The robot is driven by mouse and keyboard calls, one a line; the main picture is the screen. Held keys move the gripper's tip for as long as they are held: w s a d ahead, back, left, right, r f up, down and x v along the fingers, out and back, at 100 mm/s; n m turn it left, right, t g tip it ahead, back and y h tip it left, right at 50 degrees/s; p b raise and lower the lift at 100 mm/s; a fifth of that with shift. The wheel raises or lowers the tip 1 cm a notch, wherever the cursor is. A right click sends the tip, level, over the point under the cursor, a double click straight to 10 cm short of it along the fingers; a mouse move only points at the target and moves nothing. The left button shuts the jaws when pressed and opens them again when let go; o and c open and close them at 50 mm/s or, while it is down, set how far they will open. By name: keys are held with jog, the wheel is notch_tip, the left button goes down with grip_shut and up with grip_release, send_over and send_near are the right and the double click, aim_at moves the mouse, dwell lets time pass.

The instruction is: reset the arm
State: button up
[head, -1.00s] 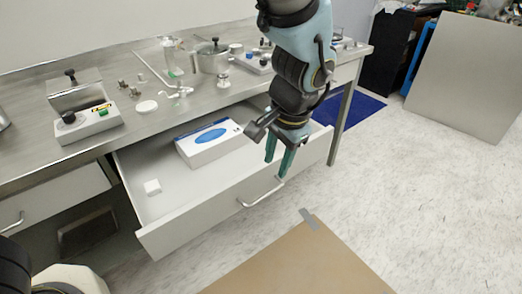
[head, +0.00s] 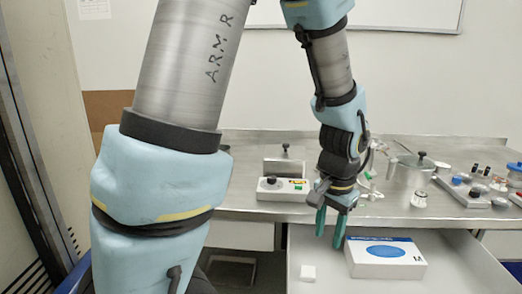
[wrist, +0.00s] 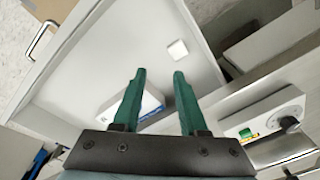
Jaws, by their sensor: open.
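My gripper (head: 329,229) hangs fingers down above the open drawer (head: 455,262), with its two green fingers apart and nothing between them. In the wrist view my gripper (wrist: 157,76) shows the same gap between the fingers, over the drawer floor. A white box with a blue oval (head: 386,257) lies in the drawer, right of the fingers; in the wrist view it is partly hidden behind the left finger. A small white block (head: 308,272) lies in the drawer to the box's left. My arm fills much of the left and centre of the head view.
A steel bench (head: 270,208) runs behind the drawer. On it stand a small device with a green button (head: 283,188), a metal pot (head: 411,171) and other lab items. A drawer handle (wrist: 42,40) shows in the wrist view.

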jog(key=w+a+r+n, duration=0.1)
jog(key=a+n, duration=0.3)
jog(key=a, duration=0.7)
jog(key=w+a+r+n, duration=0.1)
jog(key=a+n, duration=0.3)
jog(key=a, duration=0.7)
jog(key=shift+w+a+n, duration=0.2)
jog(key=shift+w+n, duration=0.2)
jog(key=shift+w, duration=0.4)
